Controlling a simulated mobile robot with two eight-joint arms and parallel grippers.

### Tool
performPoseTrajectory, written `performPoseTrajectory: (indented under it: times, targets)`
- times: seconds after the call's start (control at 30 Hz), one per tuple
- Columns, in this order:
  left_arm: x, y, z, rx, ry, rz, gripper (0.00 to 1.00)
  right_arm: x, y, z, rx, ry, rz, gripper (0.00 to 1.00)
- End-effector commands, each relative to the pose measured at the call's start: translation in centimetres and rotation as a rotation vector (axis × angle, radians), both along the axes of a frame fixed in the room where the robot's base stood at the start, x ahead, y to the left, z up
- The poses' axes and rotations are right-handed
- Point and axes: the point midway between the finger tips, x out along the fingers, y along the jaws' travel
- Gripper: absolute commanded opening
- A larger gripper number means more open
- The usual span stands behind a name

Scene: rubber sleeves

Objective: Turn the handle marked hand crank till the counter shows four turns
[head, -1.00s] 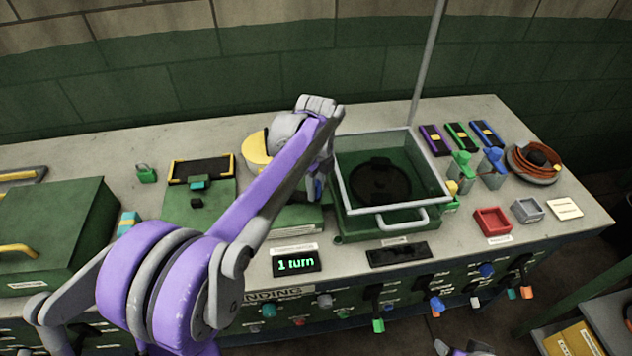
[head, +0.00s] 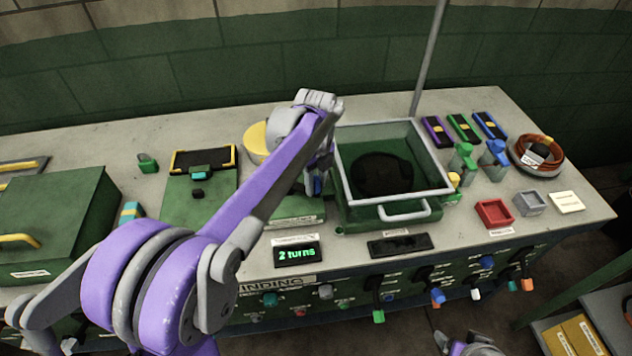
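The counter (head: 297,254) on the bench front reads "2 turns" in green. My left arm reaches across the bench from the lower left, and its gripper (head: 318,182) is beside the left wall of the glass-topped green box (head: 400,211). The hand crank's handle cannot be made out; my arm and gripper cover that spot. A blue bit shows by the fingers, but whether they are closed on it cannot be told. My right gripper (head: 470,345) is partly in view at the bottom edge, off the bench, its fingers unclear.
A dark round disc (head: 382,175) sits inside the box. A yellow round part (head: 256,143) is behind my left arm. To the right are a red tray (head: 494,213), a grey tray (head: 529,203), and a cable coil (head: 537,154). Knobs and levers line the bench front.

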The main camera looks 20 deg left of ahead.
Motion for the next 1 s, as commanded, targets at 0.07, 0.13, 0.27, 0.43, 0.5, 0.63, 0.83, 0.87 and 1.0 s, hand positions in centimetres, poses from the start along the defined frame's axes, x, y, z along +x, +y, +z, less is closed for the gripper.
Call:
performPoseTrajectory:
  times: [0.07, 0.13, 0.27, 0.43, 0.5, 0.63, 0.83, 0.87, 1.0]
  targets:
    - [0.0, 0.0, 0.0, 0.0, 0.0, 0.001, 0.52, 0.0, 0.0, 0.0, 0.0, 0.0, 0.0, 0.72]
    - [0.0, 0.0, 0.0, 0.0, 0.0, 0.001, 0.65, 0.0, 0.0, 0.0, 0.0, 0.0, 0.0, 0.72]
    - [0.0, 0.0, 0.0, 0.0, 0.0, 0.0, 0.65, 0.0, 0.0, 0.0, 0.0, 0.0, 0.0, 0.72]
    - [0.0, 0.0, 0.1, 0.0, 0.0, 0.0, 0.65, 0.0, 0.0, 0.0, 0.0, 0.0, 0.0, 0.72]
    - [0.0, 0.0, 0.6, 0.0, 0.0, 0.0, 0.65, 0.0, 0.0, 0.1, 0.0, 0.0, 0.0, 0.72]
    - [0.0, 0.0, 2.5, 0.0, 0.0, 0.001, 0.65, 0.1, 0.0, 0.2, 0.0, -0.001, 0.0, 0.72]
    - [0.0, 0.0, 6.6, 0.0, 0.0, 0.001, 0.65, 0.2, 0.0, 0.6, 0.0, -0.004, 0.0, 0.72]
    - [0.0, 0.0, 7.2, 0.0, 0.0, 0.001, 0.65, 0.2, 0.0, 0.7, 0.0, -0.004, 0.0, 0.72]
    - [0.0, 0.0, 9.4, 0.0, 0.0, 0.001, 0.65, 0.3, 0.0, 0.9, 0.0, -0.005, 0.0, 0.72]
